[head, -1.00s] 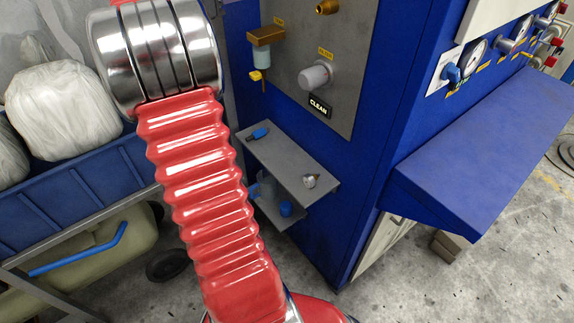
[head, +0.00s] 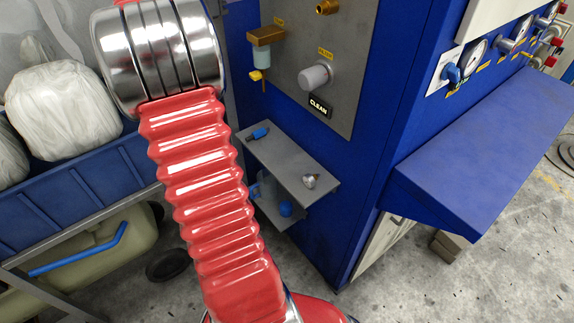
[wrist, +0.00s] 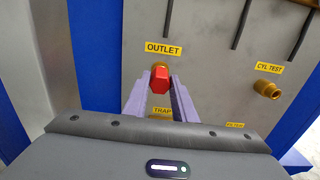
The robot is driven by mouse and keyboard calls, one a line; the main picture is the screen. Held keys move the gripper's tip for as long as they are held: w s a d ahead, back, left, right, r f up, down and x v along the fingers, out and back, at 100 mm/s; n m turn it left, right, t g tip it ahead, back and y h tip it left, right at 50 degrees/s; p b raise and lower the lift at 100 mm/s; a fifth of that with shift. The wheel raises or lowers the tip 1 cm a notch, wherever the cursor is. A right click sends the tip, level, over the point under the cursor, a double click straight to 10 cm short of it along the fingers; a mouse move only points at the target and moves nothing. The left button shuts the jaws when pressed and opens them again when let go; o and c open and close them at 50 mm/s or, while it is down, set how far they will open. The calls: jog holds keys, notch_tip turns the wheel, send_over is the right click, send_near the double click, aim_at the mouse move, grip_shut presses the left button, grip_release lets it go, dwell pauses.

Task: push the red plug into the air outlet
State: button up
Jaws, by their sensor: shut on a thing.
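In the wrist view the red plug (wrist: 160,80) sits between the tips of the two purple fingers of my gripper (wrist: 160,88). The gripper is shut on it. The brass air outlet (wrist: 160,65) shows just behind and above the plug, under the yellow OUTLET label (wrist: 164,48). The plug overlaps the outlet in this view, and I cannot tell whether it touches or has entered it. In the head view my gripper, the plug and the outlet are not visible, and my red arm covers the left middle.
A brass CYL TEST fitting (wrist: 267,89) is right of the outlet. A TRAP label (wrist: 162,111) sits below. In the head view a grey shelf (head: 285,162) holds a small blue-tipped item (head: 258,133) and a metal fitting (head: 310,181). A blue ledge (head: 490,140) juts out at right.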

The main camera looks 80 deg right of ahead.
jog(key=o, duration=1.1)
jog(key=v, duration=1.3)
jog(key=shift+w+a, duration=0.25)
jog(key=shift+a, duration=0.05)
